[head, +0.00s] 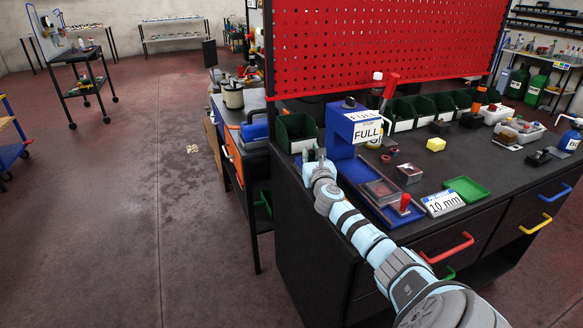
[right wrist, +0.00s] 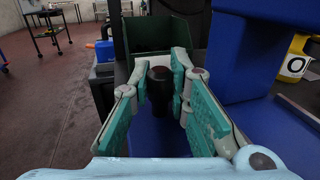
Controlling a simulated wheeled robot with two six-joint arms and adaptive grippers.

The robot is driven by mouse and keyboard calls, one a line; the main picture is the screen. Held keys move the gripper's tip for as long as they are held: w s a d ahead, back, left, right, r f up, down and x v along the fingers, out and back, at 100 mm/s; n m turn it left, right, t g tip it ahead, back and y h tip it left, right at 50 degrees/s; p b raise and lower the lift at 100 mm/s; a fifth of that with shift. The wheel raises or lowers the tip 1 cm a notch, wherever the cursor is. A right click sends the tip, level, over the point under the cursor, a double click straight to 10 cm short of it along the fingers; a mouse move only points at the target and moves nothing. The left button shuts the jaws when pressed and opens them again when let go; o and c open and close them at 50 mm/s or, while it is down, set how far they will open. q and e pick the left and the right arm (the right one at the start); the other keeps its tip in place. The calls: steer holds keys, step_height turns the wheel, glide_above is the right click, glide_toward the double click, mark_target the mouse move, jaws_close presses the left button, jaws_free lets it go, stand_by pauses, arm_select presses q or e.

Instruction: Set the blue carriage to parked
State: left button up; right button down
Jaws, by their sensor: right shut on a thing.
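The blue carriage (head: 339,148) appears to be the upright blue body with a "FULL" label (head: 367,132), standing at the left end of the black workbench; I cannot tell its exact extent. My right gripper (head: 317,156) is at its left side, with the arm reaching in from the lower right. In the right wrist view my right gripper (right wrist: 163,95) is shut on a black knob (right wrist: 160,92), its teal fingers on either side. The knob stands upright above a blue base (right wrist: 155,137). The blue upright (right wrist: 240,70) is just right of the fingers. My left gripper is not in view.
A green bin (head: 296,131) stands right behind the gripper. A tray with metal blocks (head: 381,192), a red knob (head: 405,202) and a "10 mm" sign (head: 442,203) lie nearer the front edge. A red pegboard (head: 380,40) rises behind. Open floor lies left.

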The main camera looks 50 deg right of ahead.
steer(key=shift+w+d, duration=0.2)
steer(key=shift+w, duration=0.15)
steer(key=shift+r, duration=0.25)
steer(key=c, duration=1.7)
jaws_free()
steer(key=shift+w, duration=0.15)
steer(key=shift+o, duration=1.1)
steer(key=shift+w+f, duration=0.15)
steer(key=shift+f, duration=0.15)
steer(key=shift+s+a, duration=0.1)
steer(key=shift+s, duration=0.15)
steer(key=v, duration=1.1)
steer(key=shift+s+a, duration=0.15)
steer(key=shift+a, duration=0.1)
